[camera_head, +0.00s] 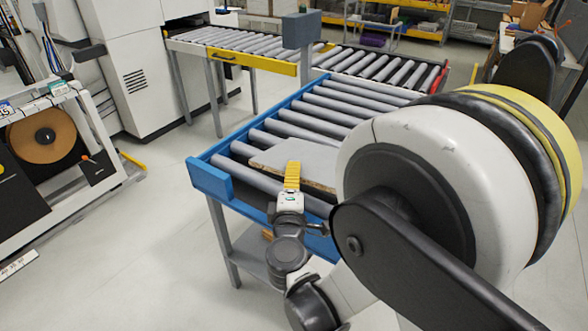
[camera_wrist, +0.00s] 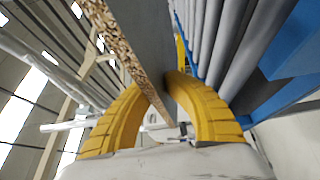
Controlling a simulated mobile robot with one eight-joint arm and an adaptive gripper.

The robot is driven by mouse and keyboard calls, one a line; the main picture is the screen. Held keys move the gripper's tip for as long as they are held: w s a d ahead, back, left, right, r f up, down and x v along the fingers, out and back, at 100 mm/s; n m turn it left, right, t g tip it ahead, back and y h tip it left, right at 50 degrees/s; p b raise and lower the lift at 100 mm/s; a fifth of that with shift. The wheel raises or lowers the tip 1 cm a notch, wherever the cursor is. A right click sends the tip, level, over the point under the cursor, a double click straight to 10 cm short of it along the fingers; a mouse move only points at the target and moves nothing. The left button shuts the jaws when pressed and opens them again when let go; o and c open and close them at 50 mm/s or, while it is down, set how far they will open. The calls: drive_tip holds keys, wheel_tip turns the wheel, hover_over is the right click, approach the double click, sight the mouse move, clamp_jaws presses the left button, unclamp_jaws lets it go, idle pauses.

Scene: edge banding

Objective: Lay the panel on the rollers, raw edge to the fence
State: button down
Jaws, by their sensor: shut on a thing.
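The panel (camera_head: 300,158) has a pale grey face and lies over the grey rollers (camera_head: 272,140) at the near end of the blue roller table, partly hidden behind my arm. I cannot tell whether it touches the rollers. My gripper (camera_head: 292,176) has yellow fingers and is at the panel's near-left part. In the wrist view my gripper (camera_wrist: 165,88) is shut with one finger on each side of the panel (camera_wrist: 150,35). A raw, speckled chipboard edge (camera_wrist: 118,50) of the panel faces left there. I cannot make out the fence for certain.
The blue table frame (camera_head: 208,180) runs along the near side and left end. A second roller conveyor (camera_head: 245,45) with a yellow rail stands behind, by a white machine (camera_head: 125,60). A brown coil (camera_head: 45,137) stands at left. The floor at front left is clear.

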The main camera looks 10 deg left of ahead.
drive_tip(key=s+r+p, duration=0.2)
drive_tip(key=s+r, duration=0.3)
drive_tip(key=s, duration=0.1)
drive_tip(key=shift+s+d+r, duration=0.15)
drive_tip(key=shift+d+r, duration=0.05)
drive_tip(key=shift+d, duration=0.2)
drive_tip(key=shift+r+p, duration=0.1)
drive_tip(key=shift+p, duration=0.4)
wheel_tip(320, 180, up, 6)
drive_tip(key=g+h+p, duration=0.1)
drive_tip(key=g+p, duration=0.7)
drive_tip(key=p, duration=0.2)
drive_tip(key=g+h+p, duration=0.1)
drive_tip(key=g+p, duration=0.7)
drive_tip(key=p, duration=0.3)
